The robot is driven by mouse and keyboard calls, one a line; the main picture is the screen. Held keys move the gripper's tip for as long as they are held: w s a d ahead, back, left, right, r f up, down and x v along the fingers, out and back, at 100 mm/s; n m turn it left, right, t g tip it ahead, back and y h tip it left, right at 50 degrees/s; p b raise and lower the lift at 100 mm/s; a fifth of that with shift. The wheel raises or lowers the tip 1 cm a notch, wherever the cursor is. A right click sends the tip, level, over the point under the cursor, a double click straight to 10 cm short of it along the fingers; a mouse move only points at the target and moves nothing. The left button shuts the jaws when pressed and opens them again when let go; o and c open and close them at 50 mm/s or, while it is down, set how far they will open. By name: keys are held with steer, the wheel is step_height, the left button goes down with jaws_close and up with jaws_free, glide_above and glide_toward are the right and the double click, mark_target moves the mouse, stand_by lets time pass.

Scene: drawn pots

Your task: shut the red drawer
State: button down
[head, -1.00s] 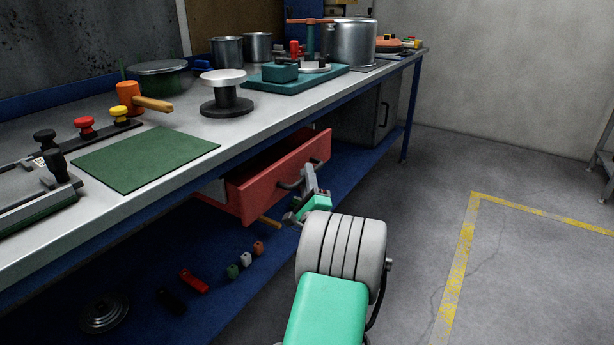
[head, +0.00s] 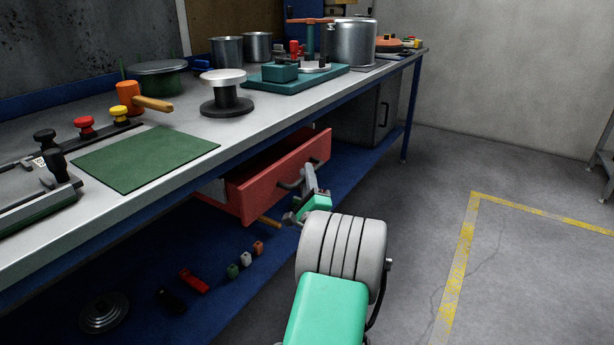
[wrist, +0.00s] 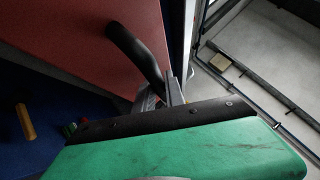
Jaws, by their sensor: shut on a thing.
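The red drawer (head: 278,175) hangs under the workbench and stands open, its front pulled out past the bench edge. Its dark curved handle (head: 290,184) is on the front face. My gripper (head: 309,180) is at the drawer front, shut on the handle. In the wrist view the red drawer front (wrist: 70,35) fills the upper left, and the handle (wrist: 135,55) runs down to my gripper (wrist: 165,92). The fingertips are partly hidden behind the green hand body there.
The workbench top (head: 225,135) above holds a green mat (head: 146,158), a mallet, pots and a spool-like stand. The blue lower shelf (head: 225,290) carries several small objects. A grey cabinet (head: 370,110) stands beyond the drawer. The floor at right is clear.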

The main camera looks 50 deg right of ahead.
mark_target(292, 177)
stand_by(0.3)
steer(key=w+p, duration=0.2)
steer(key=w, duration=0.1)
steer(key=w+p, duration=0.1)
steer(key=shift+w+a+r+p, duration=0.1)
steer(key=shift+w+a+p, duration=0.15)
steer(key=shift+w+p, duration=0.15)
steer(key=c, duration=1.7)
jaws_free()
steer(key=shift+w+a, duration=0.1)
steer(key=shift+w, duration=0.05)
steer(key=shift+s+a+f+b, duration=0.15)
steer(key=shift+s+f+b, duration=0.1)
steer(key=shift+f+b, duration=0.2)
steer(key=b+v, duration=0.3)
steer(key=v, duration=0.4)
steer(key=shift+r, duration=0.25)
